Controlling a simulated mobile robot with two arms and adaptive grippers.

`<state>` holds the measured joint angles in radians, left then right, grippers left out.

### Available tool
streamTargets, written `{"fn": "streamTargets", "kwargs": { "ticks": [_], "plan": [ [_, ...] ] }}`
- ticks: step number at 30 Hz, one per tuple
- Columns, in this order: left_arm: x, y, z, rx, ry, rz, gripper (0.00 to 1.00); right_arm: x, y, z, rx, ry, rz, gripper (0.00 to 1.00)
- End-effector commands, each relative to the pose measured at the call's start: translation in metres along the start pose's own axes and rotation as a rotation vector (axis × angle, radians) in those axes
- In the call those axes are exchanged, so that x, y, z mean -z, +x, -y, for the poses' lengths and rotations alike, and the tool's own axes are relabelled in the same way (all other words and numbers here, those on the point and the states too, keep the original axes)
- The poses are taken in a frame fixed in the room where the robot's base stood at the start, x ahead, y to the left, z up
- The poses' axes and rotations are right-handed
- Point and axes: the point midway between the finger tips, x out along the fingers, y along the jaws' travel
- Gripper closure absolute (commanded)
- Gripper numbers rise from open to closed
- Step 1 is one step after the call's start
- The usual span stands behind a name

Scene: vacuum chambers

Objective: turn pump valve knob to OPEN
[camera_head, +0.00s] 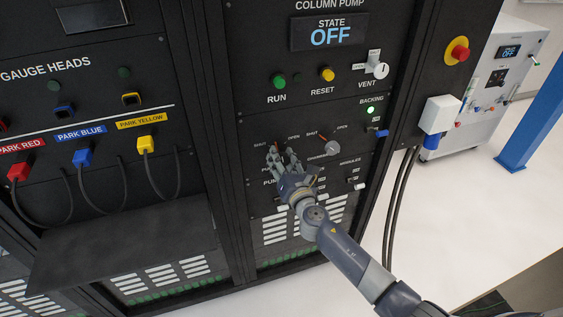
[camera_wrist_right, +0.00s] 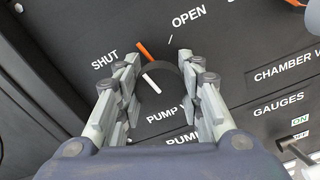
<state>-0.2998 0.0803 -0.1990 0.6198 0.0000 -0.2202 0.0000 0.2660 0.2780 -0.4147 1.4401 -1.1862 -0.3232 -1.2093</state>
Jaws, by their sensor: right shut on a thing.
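The pump valve knob (camera_wrist_right: 160,80) is a dark round knob with a white pointer line, on a black panel. In the right wrist view it sits between the fingers of my right gripper (camera_wrist_right: 155,75), which is shut on it. The white line points up and left, towards the SHUT side. An orange mark (camera_wrist_right: 146,51) lies just above the knob, between SHUT (camera_wrist_right: 104,60) and OPEN (camera_wrist_right: 188,17). A thin tick stands below OPEN. In the head view my right gripper (camera_head: 283,157) covers most of the knob. My left gripper is not in view.
The chamber valve knob (camera_head: 332,148) is close to the right of my gripper, with small switches (camera_head: 353,178) below it. Above are the RUN button (camera_head: 279,81), RESET button (camera_head: 327,74) and VENT knob (camera_head: 381,70). A shelf (camera_head: 125,245) juts out at left.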

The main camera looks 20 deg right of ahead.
Motion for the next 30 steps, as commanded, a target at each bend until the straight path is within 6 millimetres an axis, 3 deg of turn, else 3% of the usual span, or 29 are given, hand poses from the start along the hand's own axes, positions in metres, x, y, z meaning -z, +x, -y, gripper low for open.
{"fn": "streamTargets", "kwargs": {
  "ticks": [21,30],
  "plan": [
    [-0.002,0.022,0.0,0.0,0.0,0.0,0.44,0.007,-0.002,-0.002,0.002,0.674,-0.01,0.9],
    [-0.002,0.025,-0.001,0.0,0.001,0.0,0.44,0.006,-0.002,-0.002,0.004,0.88,-0.011,0.9]
  ]
}}
